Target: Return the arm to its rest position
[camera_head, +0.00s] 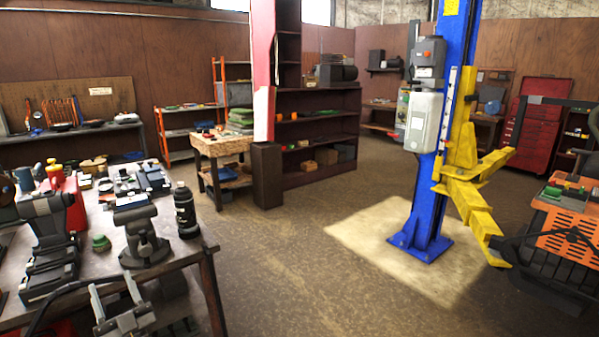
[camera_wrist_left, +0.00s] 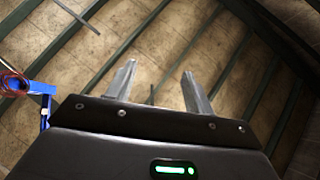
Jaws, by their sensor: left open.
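My left gripper (camera_head: 113,284) is at the bottom left of the head view, in front of the near edge of the workbench. Its two grey fingers point up and stand apart, with nothing between them. In the left wrist view my left gripper (camera_wrist_left: 158,84) is open and empty against a beamed ceiling. My right gripper does not show in either view.
The cluttered workbench (camera_head: 205,247) is close on the left, with a black bottle (camera_head: 186,210) and a vise (camera_head: 143,238). A blue lift post (camera_head: 428,205) with yellow arms stands right of centre. An orange slotted machine (camera_head: 560,243) is at far right. The middle floor is clear.

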